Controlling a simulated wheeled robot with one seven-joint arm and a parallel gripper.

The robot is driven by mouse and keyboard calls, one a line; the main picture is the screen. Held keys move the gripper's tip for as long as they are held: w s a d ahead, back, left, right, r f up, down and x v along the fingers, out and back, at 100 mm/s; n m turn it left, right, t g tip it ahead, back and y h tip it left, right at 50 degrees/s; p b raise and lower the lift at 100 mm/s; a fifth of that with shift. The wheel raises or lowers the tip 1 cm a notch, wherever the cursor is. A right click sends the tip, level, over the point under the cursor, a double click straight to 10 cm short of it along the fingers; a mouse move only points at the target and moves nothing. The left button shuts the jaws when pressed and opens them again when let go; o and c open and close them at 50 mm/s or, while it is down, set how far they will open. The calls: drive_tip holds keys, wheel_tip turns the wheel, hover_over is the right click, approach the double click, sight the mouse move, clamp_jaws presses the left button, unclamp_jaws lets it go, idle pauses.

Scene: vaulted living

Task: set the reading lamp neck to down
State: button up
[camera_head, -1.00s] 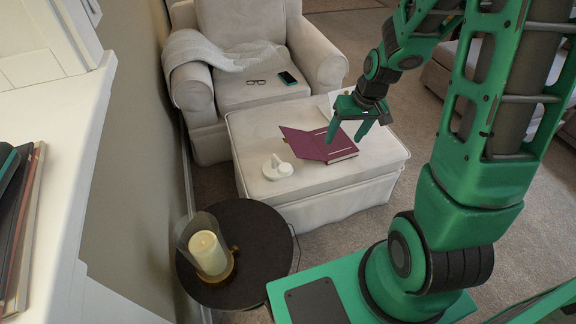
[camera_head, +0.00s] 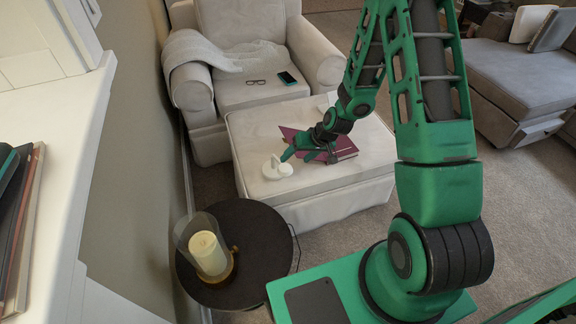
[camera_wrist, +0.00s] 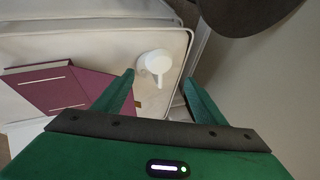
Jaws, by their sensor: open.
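The reading lamp (camera_head: 277,168) is a small white thing with a round body and a short arm. It stands on the cream ottoman (camera_head: 318,194), near its left edge. In the wrist view the lamp (camera_wrist: 156,62) shows beyond and between my fingertips, with its short arm pointing toward my gripper. I cannot tell the exact angle of its neck. My gripper (camera_head: 303,157) is open and empty, just right of the lamp in the head view and apart from it. In the wrist view my gripper (camera_wrist: 158,78) has its two fingers spread wide.
A purple open book (camera_head: 344,148) lies on the ottoman, partly behind my gripper. A dark round table (camera_head: 262,245) with a glass-covered candle (camera_head: 206,253) stands in front. An armchair (camera_head: 242,30) behind holds glasses (camera_head: 256,82) and a phone (camera_head: 287,78).

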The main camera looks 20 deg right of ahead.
sight(288, 169)
drive_tip(key=x, duration=0.7)
drive_tip(key=shift+w+a+f, duration=0.15)
drive_tip(key=shift+f, duration=0.2)
drive_tip(key=c, duration=1.5)
drive_tip(key=shift+s+f, duration=0.3)
drive_tip(key=shift+f, duration=0.45)
drive_tip(key=shift+c, duration=0.2)
drive_tip(key=o, duration=1.5)
drive_tip(key=shift+o, duration=0.2)
drive_tip(key=shift+s+d+r, duration=0.1)
drive_tip(key=shift+d+r, duration=0.15)
drive_tip(key=shift+r, duration=0.25)
drive_tip(key=v, duration=0.9)
drive_tip(key=shift+s+r, duration=0.15)
drive_tip(key=shift+r, duration=0.15)
